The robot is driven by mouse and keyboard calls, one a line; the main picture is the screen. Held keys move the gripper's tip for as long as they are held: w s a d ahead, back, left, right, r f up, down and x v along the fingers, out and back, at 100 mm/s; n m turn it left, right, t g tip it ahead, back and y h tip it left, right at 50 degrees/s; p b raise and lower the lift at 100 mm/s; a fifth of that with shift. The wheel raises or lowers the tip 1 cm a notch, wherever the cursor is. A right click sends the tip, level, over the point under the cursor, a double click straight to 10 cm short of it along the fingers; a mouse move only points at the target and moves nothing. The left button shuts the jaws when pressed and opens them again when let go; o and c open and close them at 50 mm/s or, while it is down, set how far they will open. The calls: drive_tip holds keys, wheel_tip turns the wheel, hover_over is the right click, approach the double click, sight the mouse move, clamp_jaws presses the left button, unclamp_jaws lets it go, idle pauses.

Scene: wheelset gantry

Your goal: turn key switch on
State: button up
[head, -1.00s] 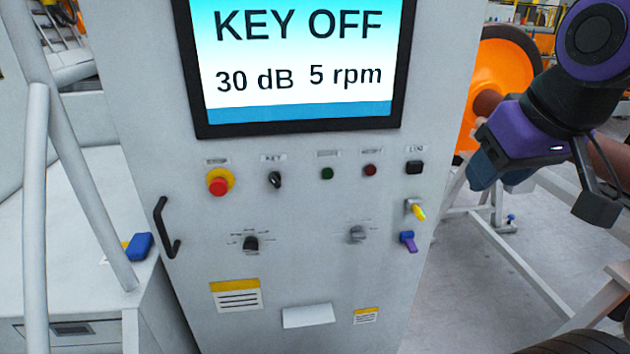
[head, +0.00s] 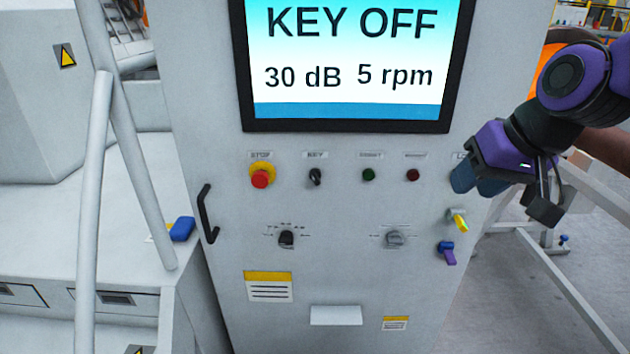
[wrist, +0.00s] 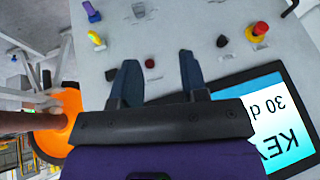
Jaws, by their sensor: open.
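The key switch (head: 316,177) is a small black knob under a "KEY" label on the grey cabinet panel, between the red stop button and the green button. It also shows in the wrist view (wrist: 222,41), right of my fingers. The screen (head: 350,62) above reads "KEY OFF", "30 dB", "5 rpm". My gripper (head: 478,184) is open and empty, in front of the panel's right edge, well right of the key switch. In the wrist view its two fingers (wrist: 158,62) point at the panel, with a small red button seen between them.
A red stop button (head: 261,176) on a yellow base sits left of the key. Green (head: 368,174) and red (head: 413,175) buttons sit right of it. Selector knobs (head: 286,238) and yellow (head: 457,219) and purple (head: 446,252) levers are below. A black handle (head: 208,214) protrudes at the left.

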drive_tip(key=w+a+f, duration=0.8)
drive_tip(key=f, duration=0.2)
drive_tip(key=n+t+h, duration=0.3)
drive_tip(key=n+t, duration=0.2)
drive_tip(key=t, duration=0.8)
approach(315, 181)
drive_tip(key=w, duration=1)
drive_tip(key=shift+w, duration=0.15)
drive_tip(key=shift+d, duration=0.1)
drive_tip(key=c, duration=0.6)
